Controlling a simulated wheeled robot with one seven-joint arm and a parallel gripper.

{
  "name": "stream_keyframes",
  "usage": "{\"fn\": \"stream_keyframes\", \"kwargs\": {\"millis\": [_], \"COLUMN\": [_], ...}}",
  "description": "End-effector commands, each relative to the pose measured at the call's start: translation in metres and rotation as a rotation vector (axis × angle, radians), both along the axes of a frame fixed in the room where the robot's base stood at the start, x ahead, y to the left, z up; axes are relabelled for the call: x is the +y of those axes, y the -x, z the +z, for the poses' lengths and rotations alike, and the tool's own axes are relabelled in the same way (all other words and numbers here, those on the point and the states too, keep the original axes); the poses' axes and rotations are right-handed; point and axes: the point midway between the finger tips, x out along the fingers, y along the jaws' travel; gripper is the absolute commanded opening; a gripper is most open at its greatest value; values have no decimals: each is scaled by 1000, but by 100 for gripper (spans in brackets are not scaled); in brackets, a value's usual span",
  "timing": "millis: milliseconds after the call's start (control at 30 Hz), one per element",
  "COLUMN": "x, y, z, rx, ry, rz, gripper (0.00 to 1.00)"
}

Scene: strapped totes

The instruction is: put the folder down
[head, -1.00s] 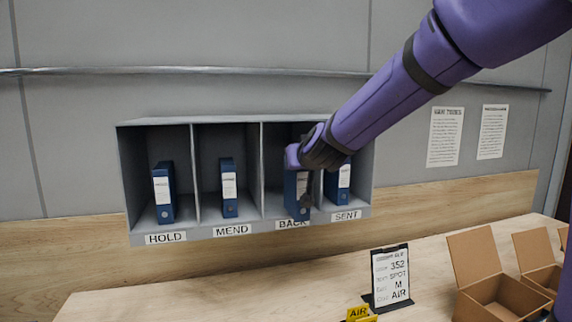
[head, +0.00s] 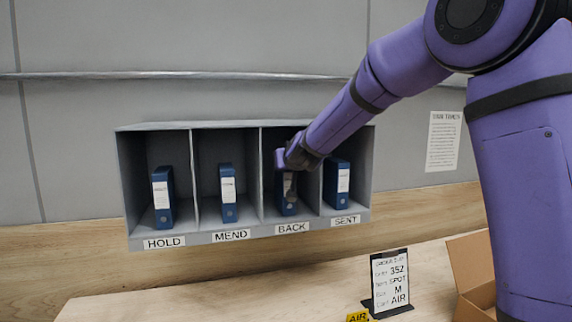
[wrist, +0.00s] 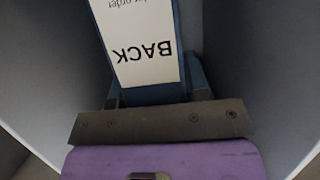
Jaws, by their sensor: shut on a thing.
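The blue folder (head: 287,204) stands upright in the BACK compartment of the grey rack (head: 200,237). Its white spine label reads BACK upside down in the wrist view (wrist: 138,45). My gripper (head: 289,180) reaches into that compartment and is shut on the folder; it also shows in the wrist view (wrist: 158,118). The gripper covers the folder's upper part in the head view. I cannot tell whether the folder's base rests on the compartment floor.
Blue folders stand in the HOLD (head: 162,200), MEND (head: 228,195) and SENT (head: 337,183) compartments. Compartment walls flank my gripper closely. On the table below are an order sign (head: 390,283), a yellow AIR tag (head: 358,317) and an open cardboard box (head: 470,270).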

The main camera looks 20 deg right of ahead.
Motion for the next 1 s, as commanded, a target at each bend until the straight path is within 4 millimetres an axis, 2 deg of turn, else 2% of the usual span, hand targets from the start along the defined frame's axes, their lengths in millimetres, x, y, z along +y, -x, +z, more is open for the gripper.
{"fn": "stream_keyframes", "kwargs": {"millis": [333,367,433,467,800,1000], "x": [0,0,0,0,1,1], "y": [0,0,0,0,1,24], "z": [-3,-3,-3,-3,1,10], "rx": [-1,-1,-1,-1,-1,-2], "ry": [2,2,2,2,0,0], "rz": [1,1,1,1,1,2], "gripper": [0,49,65,68,68,68]}}
